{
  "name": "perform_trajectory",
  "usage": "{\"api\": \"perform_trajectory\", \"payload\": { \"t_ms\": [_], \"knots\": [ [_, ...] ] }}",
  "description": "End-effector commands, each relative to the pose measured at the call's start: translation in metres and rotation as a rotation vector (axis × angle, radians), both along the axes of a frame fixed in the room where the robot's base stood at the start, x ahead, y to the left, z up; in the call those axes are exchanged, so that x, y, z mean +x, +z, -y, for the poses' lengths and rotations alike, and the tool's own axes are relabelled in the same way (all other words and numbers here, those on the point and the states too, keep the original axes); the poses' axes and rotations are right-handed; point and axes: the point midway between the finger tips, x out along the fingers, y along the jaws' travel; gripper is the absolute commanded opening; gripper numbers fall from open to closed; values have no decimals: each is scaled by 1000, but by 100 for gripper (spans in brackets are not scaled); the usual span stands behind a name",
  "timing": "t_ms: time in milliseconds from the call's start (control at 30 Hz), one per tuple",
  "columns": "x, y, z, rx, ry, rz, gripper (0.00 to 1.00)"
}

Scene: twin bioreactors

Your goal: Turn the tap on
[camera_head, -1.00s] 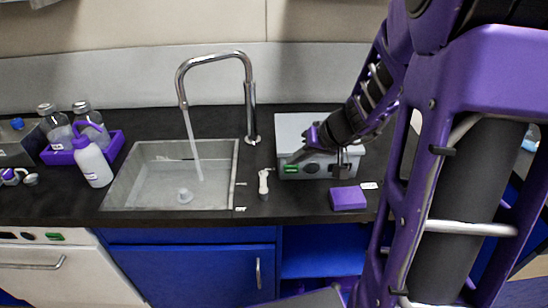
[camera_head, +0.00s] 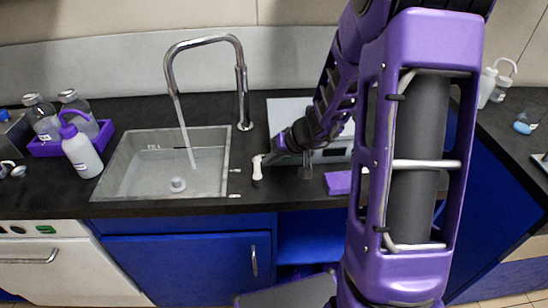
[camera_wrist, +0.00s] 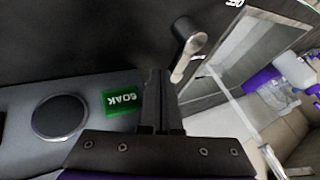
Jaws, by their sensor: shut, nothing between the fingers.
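The chrome tap (camera_head: 241,85) arches over the sink, and a stream of water (camera_head: 186,130) runs from its spout into the basin. A small white-ended lever (camera_head: 257,168) stands on the counter right of the sink; in the wrist view its round pivot and pale handle (camera_wrist: 189,50) lie just beyond and right of my fingertips. My gripper (camera_head: 268,158) is shut and empty, just right of the lever. In the wrist view its dark fingers (camera_wrist: 160,73) are together. I cannot tell whether they touch the lever.
The grey sink (camera_head: 108,180) is left of the lever. A grey box (camera_head: 285,108) with a green SOAK label (camera_wrist: 120,101) is behind and beneath my gripper. A purple block (camera_head: 338,183) lies near the counter's front. Bottles in a purple tray (camera_head: 45,150) stand far left.

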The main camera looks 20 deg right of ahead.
Motion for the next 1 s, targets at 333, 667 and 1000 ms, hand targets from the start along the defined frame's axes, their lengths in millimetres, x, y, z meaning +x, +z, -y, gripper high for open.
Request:
{"api": "perform_trajectory", "payload": {
  "t_ms": [333,667,1000],
  "knots": [
    [2,-3,-4,1,25,3,0],
    [3,1,-11,0,71,-1,0],
    [4,6,-9,-1,72,1,0]
  ]
}}
